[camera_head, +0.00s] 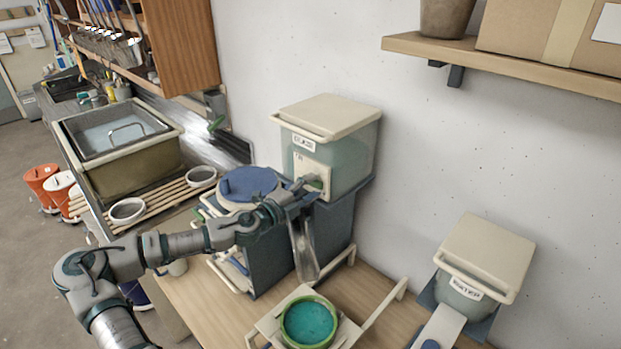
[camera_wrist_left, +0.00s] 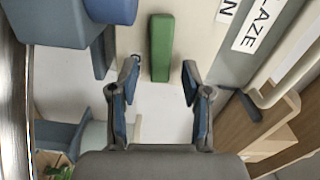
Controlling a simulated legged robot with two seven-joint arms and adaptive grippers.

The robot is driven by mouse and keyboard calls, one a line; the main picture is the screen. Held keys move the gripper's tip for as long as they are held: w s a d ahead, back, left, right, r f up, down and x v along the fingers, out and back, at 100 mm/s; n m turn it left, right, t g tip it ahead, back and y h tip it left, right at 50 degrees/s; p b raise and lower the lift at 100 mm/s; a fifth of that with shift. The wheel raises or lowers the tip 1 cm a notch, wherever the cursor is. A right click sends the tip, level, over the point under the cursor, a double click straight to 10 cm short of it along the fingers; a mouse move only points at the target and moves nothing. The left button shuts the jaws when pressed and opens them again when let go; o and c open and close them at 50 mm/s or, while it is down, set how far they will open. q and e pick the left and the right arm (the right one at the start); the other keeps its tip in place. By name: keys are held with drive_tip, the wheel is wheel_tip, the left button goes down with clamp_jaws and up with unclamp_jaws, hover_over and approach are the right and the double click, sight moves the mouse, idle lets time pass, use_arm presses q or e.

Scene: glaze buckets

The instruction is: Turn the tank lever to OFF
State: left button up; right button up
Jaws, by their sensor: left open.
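The glaze tank (camera_head: 352,155) is a pale green box with a cream lid and a GLAZE label, standing on a dark blue-grey stand against the wall. Its green lever (camera_wrist_left: 161,45) shows in the left wrist view, beside a partly visible label ending in N (camera_wrist_left: 228,8). My left gripper (camera_head: 308,186) is at the tank's front plate and covers much of the lever in the head view. In the wrist view its open fingers (camera_wrist_left: 160,80) stand on either side of the lever's near end, with gaps on both sides. My right gripper is not in view.
A green-rimmed bowl of teal glaze (camera_head: 309,323) stands in front of the tank. A blue-lidded bucket (camera_head: 248,184) is left of it. A second tank (camera_head: 484,255) is at right. A wall shelf (camera_head: 500,65) overhangs the upper right.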

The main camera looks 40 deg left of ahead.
use_arm(q)
drive_tip(key=shift+w+a+f+p, duration=0.1)
drive_tip(key=shift+w+p, duration=0.25)
drive_tip(key=shift+w, duration=0.1)
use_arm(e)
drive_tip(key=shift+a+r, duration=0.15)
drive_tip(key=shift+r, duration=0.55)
use_arm(q)
clamp_jaws()
drive_tip(key=shift+f+m+b, duration=0.3)
drive_tip(key=shift+f+m, duration=0.15)
drive_tip(key=shift+m, duration=0.35)
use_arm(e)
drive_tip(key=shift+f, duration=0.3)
